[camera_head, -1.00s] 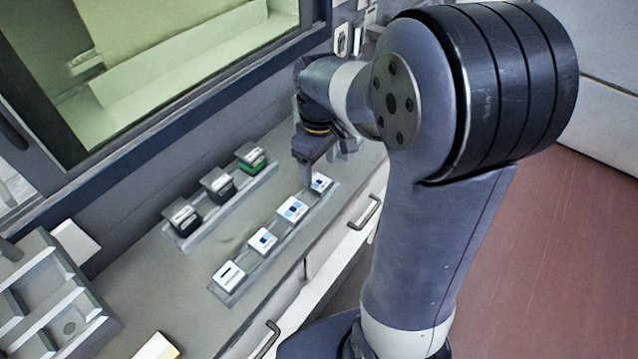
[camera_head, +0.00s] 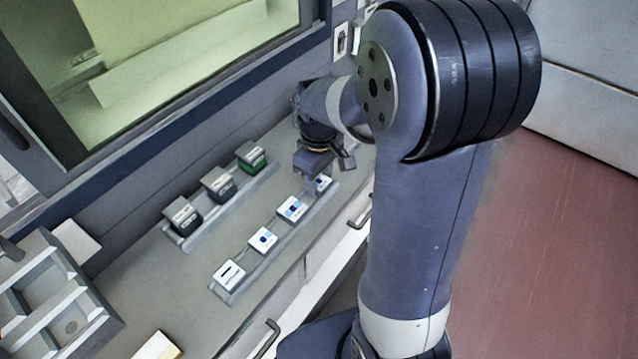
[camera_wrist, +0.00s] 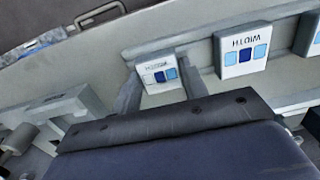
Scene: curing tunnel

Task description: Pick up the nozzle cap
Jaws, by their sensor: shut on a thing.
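The nozzle cap, as far as I can tell, is the white block with blue squares (camera_head: 324,184) at the far end of the front row on the bench. It also shows in the wrist view (camera_wrist: 158,74), with small lettering and blue squares on its face. My gripper (camera_head: 315,187) is down over it, one finger on each side, shut on it. In the wrist view my gripper (camera_wrist: 157,88) is partly hidden behind its own dark housing. The block appears still in line with the row; I cannot tell whether it is clear of its rail.
Similar white blocks (camera_head: 291,208) stand along the front rail (camera_head: 245,275). A back rail holds several dark blocks (camera_head: 219,184), one green. A grey slotted tray (camera_head: 85,335) is at the left. Drawer handles (camera_head: 267,338) line the bench front. The window wall stands behind.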

